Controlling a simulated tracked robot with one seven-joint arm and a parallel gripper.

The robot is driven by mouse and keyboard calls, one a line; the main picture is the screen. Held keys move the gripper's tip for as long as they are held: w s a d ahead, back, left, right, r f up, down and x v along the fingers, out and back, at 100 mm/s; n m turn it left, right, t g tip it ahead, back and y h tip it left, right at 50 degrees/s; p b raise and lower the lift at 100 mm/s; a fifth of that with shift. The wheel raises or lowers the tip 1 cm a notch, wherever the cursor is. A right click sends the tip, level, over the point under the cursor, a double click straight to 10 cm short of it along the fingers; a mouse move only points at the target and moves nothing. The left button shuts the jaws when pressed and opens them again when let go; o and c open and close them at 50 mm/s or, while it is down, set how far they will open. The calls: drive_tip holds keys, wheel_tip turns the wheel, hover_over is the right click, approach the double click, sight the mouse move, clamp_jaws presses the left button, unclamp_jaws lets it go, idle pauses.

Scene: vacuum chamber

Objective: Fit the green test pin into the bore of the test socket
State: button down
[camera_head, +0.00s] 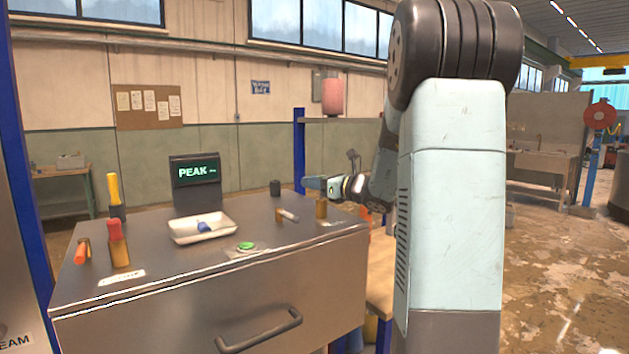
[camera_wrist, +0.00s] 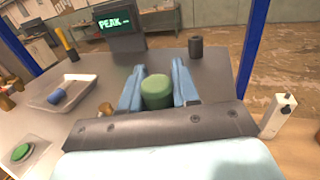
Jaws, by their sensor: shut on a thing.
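My gripper (camera_head: 316,184) is over the right end of the metal bench top, in the head view. In the wrist view its two blue fingers (camera_wrist: 157,88) are shut on the green test pin (camera_wrist: 157,91), whose round top shows between them. The pin's lower end is hidden. A short brass cylinder (camera_head: 321,208), which looks to be the test socket, stands upright just below the fingers in the head view, beside a small label. Its bore is not visible, and I cannot tell whether the pin touches it.
A white tray (camera_head: 178,235) holds a blue piece. Brass holders with red (camera_head: 114,229) and orange (camera_head: 81,251) pieces, a yellow pin (camera_head: 113,187), a black cylinder (camera_head: 275,187), a green button (camera_head: 246,246) and a PEAK display (camera_head: 195,172) share the bench top.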

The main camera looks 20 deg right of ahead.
drive_tip(key=shift+f, duration=0.8)
drive_tip(key=shift+f, duration=0.3)
drive_tip(key=shift+f, duration=0.25)
drive_tip(key=c, duration=0.8)
unclamp_jaws()
drive_tip(key=shift+o, duration=0.2)
drive_tip(key=v, duration=1.3)
drive_tip(key=shift+s+d, duration=0.15)
drive_tip(key=shift+s, duration=0.2)
